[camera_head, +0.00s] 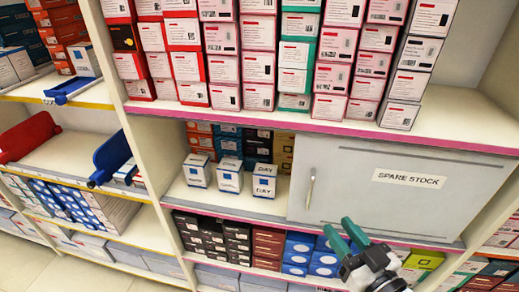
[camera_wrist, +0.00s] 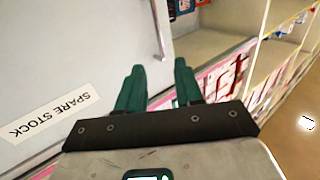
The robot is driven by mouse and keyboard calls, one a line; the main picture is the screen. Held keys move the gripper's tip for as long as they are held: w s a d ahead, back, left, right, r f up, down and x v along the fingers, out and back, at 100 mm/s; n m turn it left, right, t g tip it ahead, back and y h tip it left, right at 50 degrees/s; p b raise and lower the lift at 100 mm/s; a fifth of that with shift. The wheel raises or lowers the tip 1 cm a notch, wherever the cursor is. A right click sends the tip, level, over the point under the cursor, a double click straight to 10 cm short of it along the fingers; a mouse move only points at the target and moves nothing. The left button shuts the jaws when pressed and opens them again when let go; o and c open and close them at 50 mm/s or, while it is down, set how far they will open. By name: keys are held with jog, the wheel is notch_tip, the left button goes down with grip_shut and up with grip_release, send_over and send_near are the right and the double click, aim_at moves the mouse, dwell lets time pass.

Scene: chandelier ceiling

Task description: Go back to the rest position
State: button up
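My gripper (camera_head: 348,237) is at the lower right of the head view, in front of the shelving and below the sliding door. Its two green fingers stand apart with nothing between them. In the wrist view the gripper (camera_wrist: 160,88) is also open and empty, and the grey door fills the left side behind it. The grey door (camera_head: 400,215) bears a "SPARE STOCK" label (camera_head: 408,179) and a vertical handle (camera_head: 310,187). The label also shows upside down in the wrist view (camera_wrist: 48,112).
Three white boxes (camera_head: 229,177) stand in the open compartment left of the door. Rows of red and white boxes (camera_head: 270,55) fill the shelf above. Dark, brown and blue boxes (camera_head: 235,243) line the shelf below. Red and blue holders (camera_head: 30,137) sit on the left shelves. Floor (camera_wrist: 303,130) shows at right.

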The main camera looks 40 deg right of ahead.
jog(key=shift+f, duration=0.1)
notch_tip(320, 180, down, 13)
jog(key=g+y, duration=0.1)
jog(key=g, duration=0.7)
jog(key=s+a+f+n+g+y, duration=0.3)
jog(key=s+a+f+g+y, duration=0.2)
jog(key=a+f+g, duration=0.3)
jog(key=shift+s+a+n, duration=0.35)
jog(key=shift+s+n, duration=0.05)
jog(key=shift+s, duration=0.15)
